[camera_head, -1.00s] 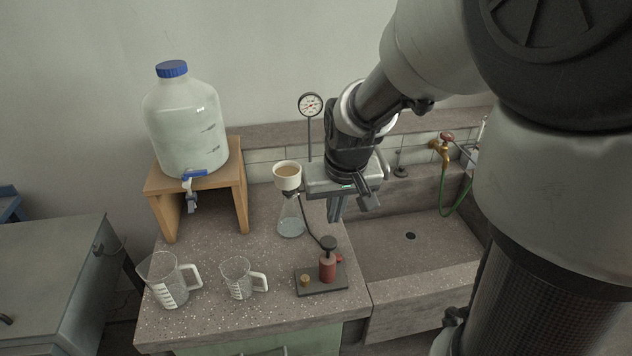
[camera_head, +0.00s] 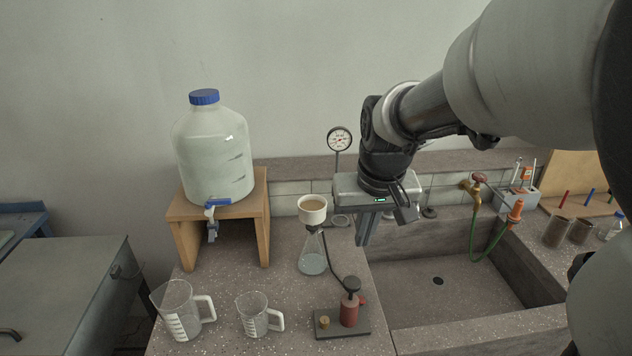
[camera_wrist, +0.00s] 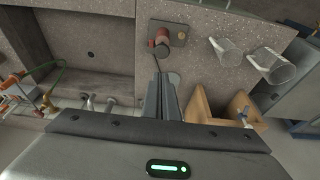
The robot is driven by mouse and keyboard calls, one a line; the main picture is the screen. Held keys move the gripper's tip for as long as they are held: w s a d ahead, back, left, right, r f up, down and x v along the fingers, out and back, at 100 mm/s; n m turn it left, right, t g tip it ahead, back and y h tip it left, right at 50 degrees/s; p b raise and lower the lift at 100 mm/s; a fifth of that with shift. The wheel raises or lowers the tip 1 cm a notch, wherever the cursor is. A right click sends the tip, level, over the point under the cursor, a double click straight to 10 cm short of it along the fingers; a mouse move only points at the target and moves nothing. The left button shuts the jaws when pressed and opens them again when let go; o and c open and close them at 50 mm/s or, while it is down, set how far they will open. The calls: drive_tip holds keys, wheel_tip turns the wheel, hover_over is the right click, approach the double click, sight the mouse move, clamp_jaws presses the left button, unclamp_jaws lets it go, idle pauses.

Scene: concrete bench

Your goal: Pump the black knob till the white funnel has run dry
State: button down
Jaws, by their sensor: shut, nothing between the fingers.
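The black knob (camera_head: 351,284) tops a small red hand pump (camera_head: 349,312) on a dark base plate at the bench front. The white funnel (camera_head: 312,217) sits upright on a conical glass flask (camera_head: 312,262); a tan surface shows inside its rim. The flask holds some clear liquid. A dark hose runs from near the flask neck to the pump. My gripper (camera_head: 362,243) is shut and empty, pointing down, right of the flask and behind and above the knob. In the wrist view my gripper (camera_wrist: 160,77) points toward the pump (camera_wrist: 162,35), and the funnel cannot be made out.
A large capped bottle (camera_head: 213,155) with a tap stands on a wooden stand (camera_head: 262,220) at left. Two measuring jugs (camera_head: 180,312) (camera_head: 255,315) stand at front left. A dial gauge (camera_head: 340,139) rises behind the flask. The sink (camera_head: 440,295) lies open at right.

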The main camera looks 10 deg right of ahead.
drive_tip(key=b, duration=0.2)
approach(354, 286)
drive_tip(key=w+f, duration=0.2)
drive_tip(key=f, duration=0.1)
drive_tip(key=w+f, duration=0.1)
drive_tip(key=f, duration=0.1)
drive_tip(key=shift+w, duration=0.2)
drive_tip(key=shift+f, duration=0.45)
wheel_tip(354, 286, down, 4)
drive_tip(key=b, duration=0.3)
drive_tip(key=shift+f, duration=0.15)
drive_tip(key=shift+s, duration=0.15)
wheel_tip(354, 286, up, 5)
drive_tip(key=p, duration=0.4)
drive_tip(key=v, duration=0.9)
drive_tip(key=shift+r, duration=0.25)
